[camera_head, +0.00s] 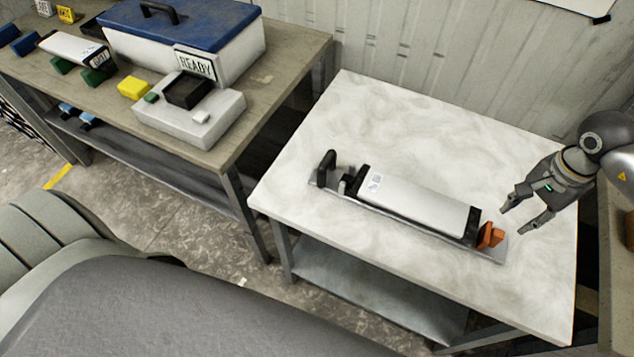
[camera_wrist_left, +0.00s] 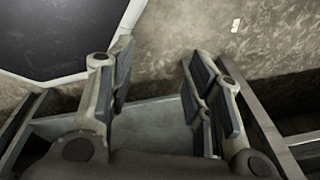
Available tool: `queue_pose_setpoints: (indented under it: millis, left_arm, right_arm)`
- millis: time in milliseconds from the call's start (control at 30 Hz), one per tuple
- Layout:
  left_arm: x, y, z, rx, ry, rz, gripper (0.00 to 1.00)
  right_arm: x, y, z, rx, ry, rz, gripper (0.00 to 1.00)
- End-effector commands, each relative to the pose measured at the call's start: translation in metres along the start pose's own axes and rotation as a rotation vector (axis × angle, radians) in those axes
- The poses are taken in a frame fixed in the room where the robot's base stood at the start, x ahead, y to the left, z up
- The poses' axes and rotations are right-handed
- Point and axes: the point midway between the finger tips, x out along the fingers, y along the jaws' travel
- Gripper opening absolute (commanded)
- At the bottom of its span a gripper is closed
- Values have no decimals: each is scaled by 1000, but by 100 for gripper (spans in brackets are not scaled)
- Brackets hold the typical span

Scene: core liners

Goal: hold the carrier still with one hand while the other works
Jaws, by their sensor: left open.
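The carrier (camera_head: 333,187) is a narrow grey tray lying on the white-topped table. It has a black upright handle at its left end and an orange block (camera_head: 491,236) at its right end. A white core liner (camera_head: 418,203) with black end caps lies along it. My right gripper (camera_head: 515,219) is open and empty, just right of the orange block and apart from it as far as I can tell. My left gripper (camera_wrist_left: 158,80) shows only in the left wrist view, open with nothing between its fingers; the carrier is not in that view.
The white tabletop (camera_head: 380,115) is clear behind the carrier. A second bench (camera_head: 285,45) at upper left holds a blue-lidded box (camera_head: 225,45), a grey device (camera_head: 190,122) with a READY sign, a yellow block (camera_head: 134,88) and another white liner (camera_head: 72,46). A gap separates the tables.

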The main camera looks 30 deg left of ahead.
Motion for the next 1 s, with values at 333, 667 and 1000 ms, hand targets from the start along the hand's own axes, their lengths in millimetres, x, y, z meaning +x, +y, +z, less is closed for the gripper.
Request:
queue_pose_setpoints:
  millis: [333,667,1000]
  left_arm:
    - [-49,-66,-124,886,184,-270,46]
    - [-146,-53,-234,1647,330,-681,46]
    - [-278,13,-297,2154,453,-1227,46]
  right_arm:
    - [0,0,1,0,-1,-1,36]
    - [0,0,1,0,-1,-1,36]
    - [0,0,0,0,-1,-1,36]
